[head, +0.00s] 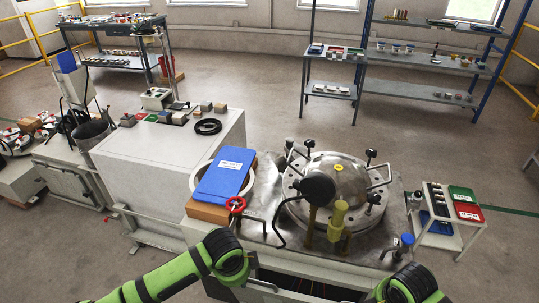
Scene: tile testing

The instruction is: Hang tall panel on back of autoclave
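The autoclave (346,178) has a round steel lid with clamps, black knobs and bar handles, set in a metal worktop. A blue flat board (226,170) with a white label lies tilted at its left, over a white ring and a wooden block. I cannot tell whether this board is the tall panel, and no other panel is clearly identifiable. The far side of the autoclave is largely hidden behind its lid. My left arm reaches in from the lower left and my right arm shows at the bottom right. Neither gripper's fingers show.
A red handwheel (236,204) and a yellow-green valve (338,218) stand near the lid. A large white cabinet (165,165) with small items and a black coil stands left. A small cart (452,239) with red and green trays is right. Open floor lies behind, before the shelves (425,63).

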